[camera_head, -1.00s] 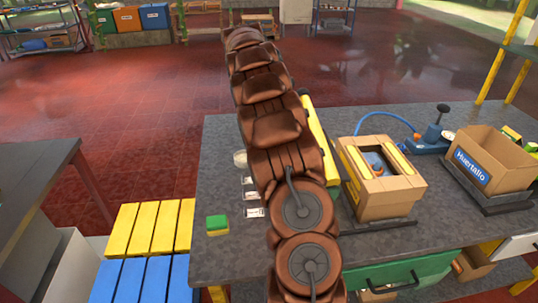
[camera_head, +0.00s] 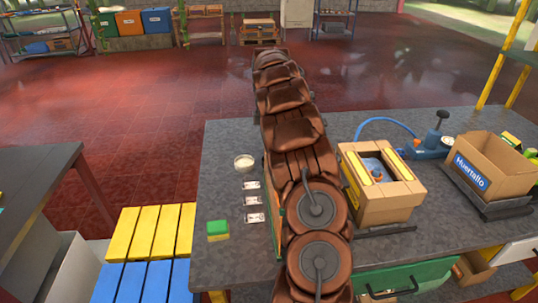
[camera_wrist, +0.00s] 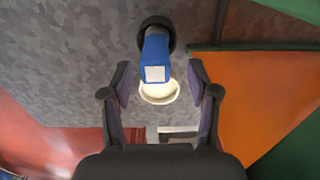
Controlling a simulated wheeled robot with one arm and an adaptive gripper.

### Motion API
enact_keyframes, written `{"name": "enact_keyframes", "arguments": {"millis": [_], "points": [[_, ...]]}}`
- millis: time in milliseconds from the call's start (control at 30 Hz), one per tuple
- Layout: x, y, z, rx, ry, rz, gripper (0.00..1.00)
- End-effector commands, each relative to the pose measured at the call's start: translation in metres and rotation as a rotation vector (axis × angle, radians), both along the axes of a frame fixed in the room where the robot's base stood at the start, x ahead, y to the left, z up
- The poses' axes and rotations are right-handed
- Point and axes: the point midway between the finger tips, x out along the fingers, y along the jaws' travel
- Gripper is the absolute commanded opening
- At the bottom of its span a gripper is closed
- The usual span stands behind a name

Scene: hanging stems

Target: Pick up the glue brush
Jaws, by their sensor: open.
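In the wrist view my gripper (camera_wrist: 160,77) is open, its two dark fingers spread on either side of a blue piece (camera_wrist: 154,57) with a pale square on it. A round black part (camera_wrist: 157,22) adjoins the blue piece at the top. I cannot tell for sure whether this is the glue brush. A white round bowl (camera_wrist: 160,93) shows just below the blue piece, partly covered by it. The bowl also shows on the grey table in the head view (camera_head: 244,163). No brush is visible in the head view, where my arm hides the gripper.
White slips (camera_head: 252,201) and a green-and-yellow block (camera_head: 217,230) lie left of my arm. An orange panel (camera_wrist: 258,98) stands right of the gripper. A cardboard box (camera_head: 381,196) and a labelled carton (camera_head: 491,170) stand farther right on the grey table (camera_head: 222,150).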

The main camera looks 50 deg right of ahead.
Motion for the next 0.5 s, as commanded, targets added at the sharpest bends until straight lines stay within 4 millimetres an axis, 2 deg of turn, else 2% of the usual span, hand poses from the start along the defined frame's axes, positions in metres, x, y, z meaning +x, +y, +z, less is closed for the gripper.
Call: {"name": "enact_keyframes", "arguments": {"millis": [167,400,500], "points": [[0.000,-0.002,-0.011,0.004,0.005,-0.001,0.60],[0.001,-0.004,-0.045,0.006,0.005,-0.001,0.60],[0.002,-0.004,-0.051,0.003,0.002,0.000,0.60]]}}
